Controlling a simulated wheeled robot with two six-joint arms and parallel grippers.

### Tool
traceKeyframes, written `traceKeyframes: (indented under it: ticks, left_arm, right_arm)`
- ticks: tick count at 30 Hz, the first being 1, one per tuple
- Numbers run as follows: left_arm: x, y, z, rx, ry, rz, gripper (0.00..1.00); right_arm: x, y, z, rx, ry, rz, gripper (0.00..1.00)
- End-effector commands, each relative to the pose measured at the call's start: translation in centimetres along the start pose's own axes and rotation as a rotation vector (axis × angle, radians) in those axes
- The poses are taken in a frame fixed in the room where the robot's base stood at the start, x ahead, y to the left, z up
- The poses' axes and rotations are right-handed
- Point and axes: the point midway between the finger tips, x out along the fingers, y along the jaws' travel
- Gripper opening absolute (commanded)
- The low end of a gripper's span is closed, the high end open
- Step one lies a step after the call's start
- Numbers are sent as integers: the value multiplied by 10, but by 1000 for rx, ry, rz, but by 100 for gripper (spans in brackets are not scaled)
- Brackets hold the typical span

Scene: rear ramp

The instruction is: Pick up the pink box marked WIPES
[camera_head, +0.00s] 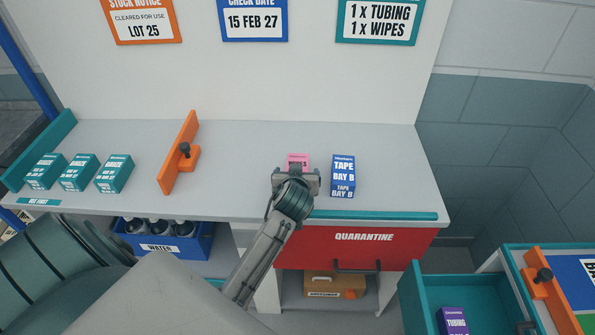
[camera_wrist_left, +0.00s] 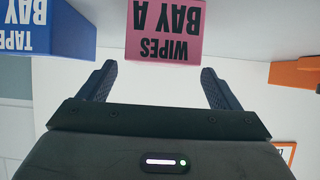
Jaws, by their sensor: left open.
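The pink box marked WIPES BAY A stands on the grey worktop, mostly hidden behind my left gripper in the head view, where its pink top (camera_head: 298,158) shows. In the left wrist view the pink box (camera_wrist_left: 166,32) appears upside down, lined up with the gap between the fingers. My left gripper (camera_head: 297,172) is open and empty, its fingers (camera_wrist_left: 159,70) spread wider than the box. The box's near edge lies about level with the fingertips in that picture; I cannot tell whether it is between them. My right gripper is not in view.
A blue TAPE BAY B box (camera_head: 343,175) stands close to the right of the pink box. An orange divider (camera_head: 180,150) and several teal boxes (camera_head: 115,173) are at left. A red QUARANTINE drawer (camera_head: 350,249) is below; a teal drawer (camera_head: 440,285) is open at lower right.

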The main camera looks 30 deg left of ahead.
Motion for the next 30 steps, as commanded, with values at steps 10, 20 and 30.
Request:
traceKeyframes:
  ticks: [10, 20, 30]
  left_arm:
    - [33, 1, 1, 1, -1, 1, 85]
    - [33, 1, 2, 0, -1, 1, 57]
    - [33, 1, 2, 1, 0, 1, 31]
  right_arm:
    - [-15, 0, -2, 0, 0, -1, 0]
    - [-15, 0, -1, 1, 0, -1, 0]
    - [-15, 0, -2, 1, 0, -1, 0]
